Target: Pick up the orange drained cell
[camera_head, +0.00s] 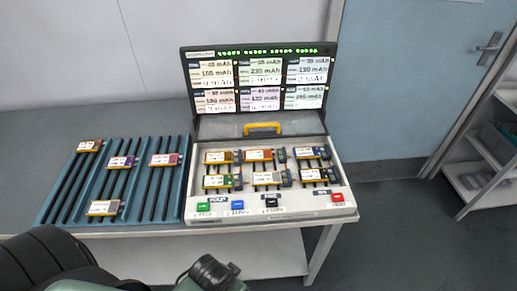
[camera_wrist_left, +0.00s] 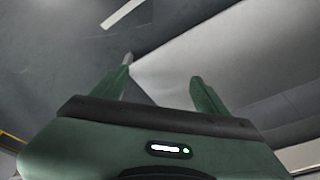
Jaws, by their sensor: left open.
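Several pouch cells with white labels lie in the head view. A cell with an orange-brown edge (camera_head: 89,146) is at the back left of the blue slotted rack (camera_head: 183,185). An orange-edged cell (camera_head: 257,155) lies in the back row of the tester (camera_head: 345,201), beside another orange-toned cell (camera_head: 218,157). The labels are too small to tell which cell is drained. My left gripper (camera_wrist_left: 161,75) is open and empty in the left wrist view, apart from any cell. Its fingers do not show in the head view. My right gripper is out of view.
The tester's raised lid (camera_head: 258,48) carries lit readouts, and a yellow handle (camera_head: 262,128) stands below it. Colored buttons line its front edge. A grey table (camera_head: 130,122) is bare behind the rack.

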